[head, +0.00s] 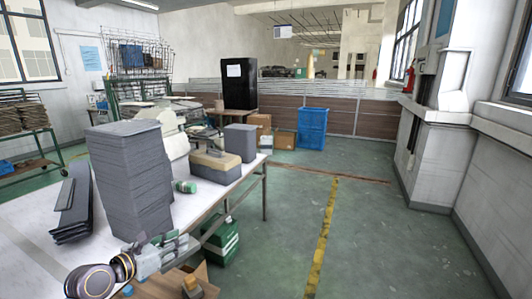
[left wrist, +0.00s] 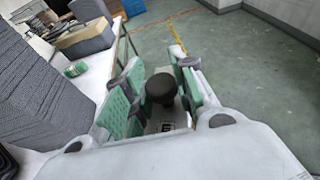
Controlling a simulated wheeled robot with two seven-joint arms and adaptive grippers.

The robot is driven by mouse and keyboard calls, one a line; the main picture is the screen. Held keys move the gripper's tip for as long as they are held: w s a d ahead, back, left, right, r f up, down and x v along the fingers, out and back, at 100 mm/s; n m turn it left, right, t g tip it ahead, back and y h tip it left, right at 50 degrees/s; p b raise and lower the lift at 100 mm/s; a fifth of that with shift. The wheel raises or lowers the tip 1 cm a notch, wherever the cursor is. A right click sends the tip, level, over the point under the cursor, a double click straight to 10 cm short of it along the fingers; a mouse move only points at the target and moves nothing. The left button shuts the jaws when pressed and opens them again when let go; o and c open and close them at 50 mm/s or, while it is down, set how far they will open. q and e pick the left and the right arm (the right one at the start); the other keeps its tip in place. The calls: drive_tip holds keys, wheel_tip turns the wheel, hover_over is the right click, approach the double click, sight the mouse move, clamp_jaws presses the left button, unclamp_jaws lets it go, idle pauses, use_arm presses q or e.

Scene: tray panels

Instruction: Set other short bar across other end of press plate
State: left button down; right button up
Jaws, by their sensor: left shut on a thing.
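My left gripper (head: 172,242) is low at the table's near right edge, in front of the tall stack of grey panels (head: 130,180). In the left wrist view its green-padded fingers (left wrist: 160,95) stand on either side of a dark round piece (left wrist: 160,88). What exactly they grip is hard to make out. I cannot tell for certain which thing is the press plate. My right gripper is not in view.
The white table (head: 30,235) is bare at the left front. A small green-and-white item (head: 185,187) lies between the stack and the beige block. Green-and-white boxes (head: 220,240) and a brown carton (head: 205,274) stand below the table edge. The floor to the right is open.

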use_arm(q)
drive_tip(key=s+d+f, duration=0.4)
drive_tip(key=s+f, duration=0.1)
drive_tip(key=s, duration=0.3)
drive_tip(key=shift+s+d+f, duration=0.15)
drive_tip(key=shift+s+d, duration=0.15)
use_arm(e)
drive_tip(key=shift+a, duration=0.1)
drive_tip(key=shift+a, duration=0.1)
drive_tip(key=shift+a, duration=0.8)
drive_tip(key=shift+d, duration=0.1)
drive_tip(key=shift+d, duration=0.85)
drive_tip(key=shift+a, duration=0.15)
